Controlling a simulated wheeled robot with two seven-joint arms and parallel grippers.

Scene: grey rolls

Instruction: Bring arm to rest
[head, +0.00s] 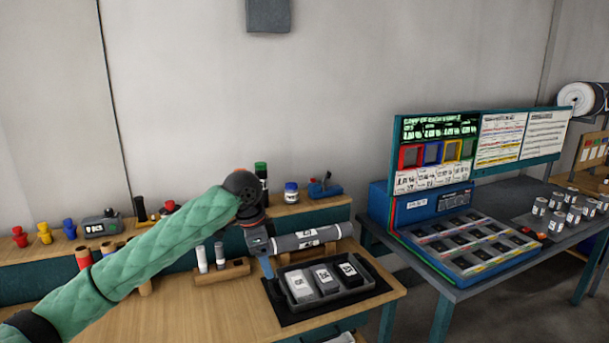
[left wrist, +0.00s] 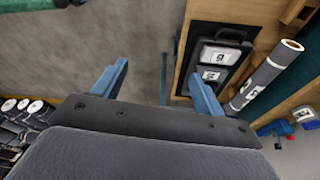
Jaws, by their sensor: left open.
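My left arm, in a green padded sleeve, reaches in from the left in the head view. My left gripper (head: 268,266) is over the near bench, at the left end of a grey roll (head: 308,237) and by the left edge of the black tray (head: 283,292). In the left wrist view, the blue fingers of the left gripper (left wrist: 160,88) stand wide apart with nothing between them. The grey roll also shows there at the right (left wrist: 268,74). My right gripper is in neither view.
The wooden bench (head: 222,307) bears small holders and bottles. A blue sorting console (head: 430,206) stands on the dark table at the right, with several grey rolls (head: 557,222) beside it. Floor shows between bench and table. Coloured figures (head: 44,232) stand on the back shelf.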

